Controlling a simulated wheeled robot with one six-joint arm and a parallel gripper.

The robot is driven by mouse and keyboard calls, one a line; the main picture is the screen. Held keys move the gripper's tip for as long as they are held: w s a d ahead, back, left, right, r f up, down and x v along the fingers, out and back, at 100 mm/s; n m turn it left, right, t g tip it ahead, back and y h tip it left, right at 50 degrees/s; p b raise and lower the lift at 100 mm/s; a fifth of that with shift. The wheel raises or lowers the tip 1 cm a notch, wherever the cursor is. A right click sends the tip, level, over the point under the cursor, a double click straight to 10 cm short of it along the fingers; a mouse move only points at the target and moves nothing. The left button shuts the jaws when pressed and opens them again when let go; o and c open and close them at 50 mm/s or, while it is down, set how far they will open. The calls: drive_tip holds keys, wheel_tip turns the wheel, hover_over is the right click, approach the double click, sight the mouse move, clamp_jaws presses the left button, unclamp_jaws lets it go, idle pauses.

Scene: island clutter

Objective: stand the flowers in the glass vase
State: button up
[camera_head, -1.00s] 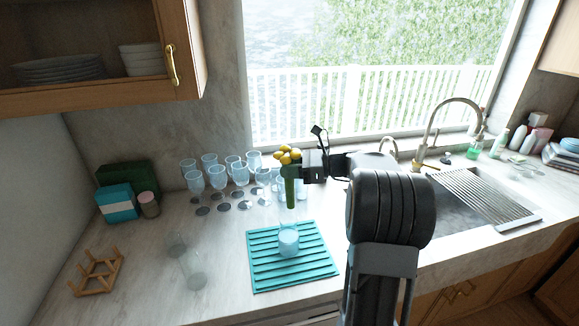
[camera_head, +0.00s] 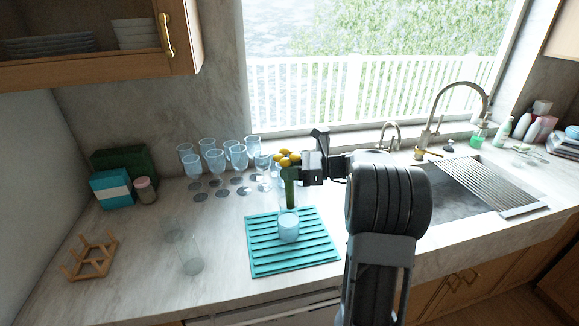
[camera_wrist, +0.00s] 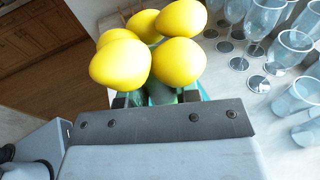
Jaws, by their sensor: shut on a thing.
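The flowers (camera_head: 287,159) are a bunch of yellow round heads on a thick green stem. My gripper (camera_head: 299,172) is shut on them, and they hang upright with the heads on top. In the wrist view the yellow heads (camera_wrist: 150,45) fill the space just beyond my gripper (camera_wrist: 155,97), with green between the fingers. A clear, empty glass cylinder (camera_head: 190,258), which looks like the glass vase, stands on the counter at left, away from the flowers. The stem's lower end appears just above or behind a pale blue cup; I cannot tell which.
The pale blue cup (camera_head: 288,230) stands on a teal ribbed mat (camera_head: 275,262). Several stemmed glasses (camera_head: 215,160) crowd the counter behind. A wooden rack (camera_head: 90,257), a teal box (camera_head: 112,190) and a jar (camera_head: 145,190) stand at left. The sink (camera_head: 450,190) is at right.

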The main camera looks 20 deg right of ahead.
sight(290, 185)
drive_tip(key=shift+f+b, duration=1.2)
drive_tip(key=shift+f, duration=1.5)
drive_tip(key=o, duration=1)
drive_tip(key=shift+s+d, duration=0.1)
drive_tip(key=shift+d, duration=0.05)
drive_tip(key=b+v, duration=0.2)
drive_tip(key=v, duration=1.1)
drive_tip(key=shift+s+d, duration=0.15)
drive_tip(key=shift+d, duration=0.05)
